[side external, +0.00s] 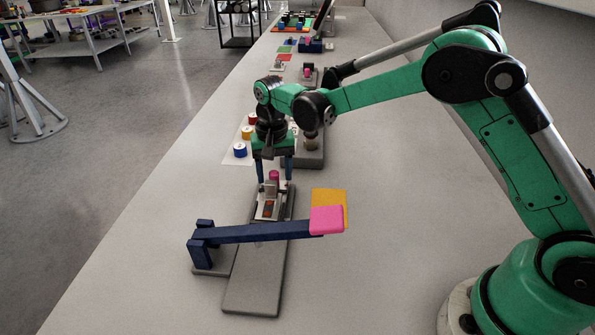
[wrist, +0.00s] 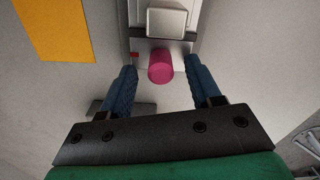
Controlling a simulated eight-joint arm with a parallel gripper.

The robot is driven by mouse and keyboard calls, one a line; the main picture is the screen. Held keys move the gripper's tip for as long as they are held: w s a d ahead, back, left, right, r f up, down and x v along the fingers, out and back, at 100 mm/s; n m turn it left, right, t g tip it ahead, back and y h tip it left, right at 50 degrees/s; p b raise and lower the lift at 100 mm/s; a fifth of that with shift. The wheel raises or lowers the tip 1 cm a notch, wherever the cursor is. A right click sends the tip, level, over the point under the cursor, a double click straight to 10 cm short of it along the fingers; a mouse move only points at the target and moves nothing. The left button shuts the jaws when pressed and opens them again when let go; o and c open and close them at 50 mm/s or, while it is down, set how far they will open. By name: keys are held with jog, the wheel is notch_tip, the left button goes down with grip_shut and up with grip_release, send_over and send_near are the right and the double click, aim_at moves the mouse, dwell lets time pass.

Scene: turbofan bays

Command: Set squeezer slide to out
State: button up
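The squeezer is a long grey base (side external: 252,292) with a navy lever (side external: 262,232) lying across it, ending in a pink pad (side external: 327,220). A pale slide (side external: 268,208) sits on the base behind the lever and carries a pink knob (side external: 273,175). In the wrist view the knob (wrist: 161,66) stands at the near end of the slide's light plate (wrist: 166,22). My gripper (side external: 275,185) is over the slide, pointing down and open. Its fingers (wrist: 161,72) are on either side of the knob with visible gaps.
Behind my gripper are red, yellow and blue cylinders (side external: 240,150) and a grey block (side external: 312,155).

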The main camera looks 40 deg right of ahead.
jog(key=shift+r, duration=0.15)
jog(key=shift+r, duration=2.7)
jog(key=shift+s+r, duration=0.15)
jog(key=shift+r, duration=0.1)
jog(key=s+d+r+n+t, duration=0.2)
jog(key=s+r+n+t, duration=0.1)
jog(key=s+r, duration=0.35)
jog(key=s+d+f+n+t, duration=0.1)
jog(key=s+d+n+t, duration=0.1)
jog(key=s, duration=0.8)
jog(key=shift+f+n+t, duration=0.4)
jog(key=shift+n+t, duration=0.1)
jog(key=shift+t, duration=0.6)
